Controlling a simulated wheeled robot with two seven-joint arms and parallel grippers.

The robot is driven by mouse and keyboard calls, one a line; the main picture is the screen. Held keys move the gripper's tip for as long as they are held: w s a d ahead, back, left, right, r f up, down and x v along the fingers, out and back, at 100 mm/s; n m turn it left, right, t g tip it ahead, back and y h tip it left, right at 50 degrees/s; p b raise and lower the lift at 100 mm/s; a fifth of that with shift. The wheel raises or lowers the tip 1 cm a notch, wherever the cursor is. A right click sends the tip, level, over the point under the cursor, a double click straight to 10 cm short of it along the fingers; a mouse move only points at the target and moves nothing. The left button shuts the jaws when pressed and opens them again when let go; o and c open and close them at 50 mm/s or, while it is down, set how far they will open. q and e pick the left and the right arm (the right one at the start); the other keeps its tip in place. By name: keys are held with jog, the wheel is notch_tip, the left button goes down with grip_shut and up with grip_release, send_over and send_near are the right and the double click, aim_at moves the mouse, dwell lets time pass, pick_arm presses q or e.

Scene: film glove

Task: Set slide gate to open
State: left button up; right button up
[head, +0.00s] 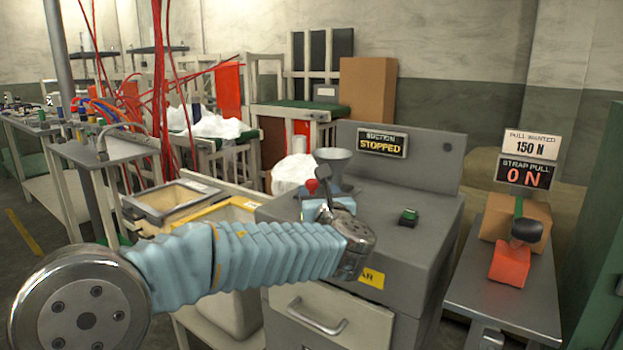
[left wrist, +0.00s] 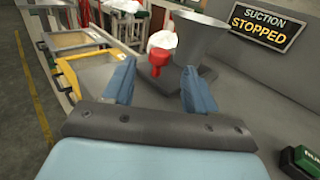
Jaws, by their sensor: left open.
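The slide gate's red knob (head: 312,186) stands on the grey machine beside a grey funnel (head: 333,163). I take this knob to be the gate's handle; the gate plate itself is hard to make out. In the left wrist view the red knob (left wrist: 159,60) is between and beyond the two fingertips, with the funnel (left wrist: 203,38) just to its right. My left gripper (head: 328,207) is open and empty, close in front of the knob and apart from it. It also shows in the left wrist view (left wrist: 159,84). My right gripper is not in view.
A sign reading "SUCTION STOPPED" (head: 382,143) is on the machine's back panel. A green button box (head: 408,216) sits on the machine top (head: 425,240). Yellow-edged bins (head: 215,207) stand left. A side table at right holds a red block (head: 510,264).

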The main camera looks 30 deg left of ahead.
aim_at(313, 184)
pick_arm(q)
jog(key=p+x, duration=0.1)
jog(key=x, duration=0.6)
jog(key=shift+w+a, duration=0.15)
jog(key=shift+w, duration=0.15)
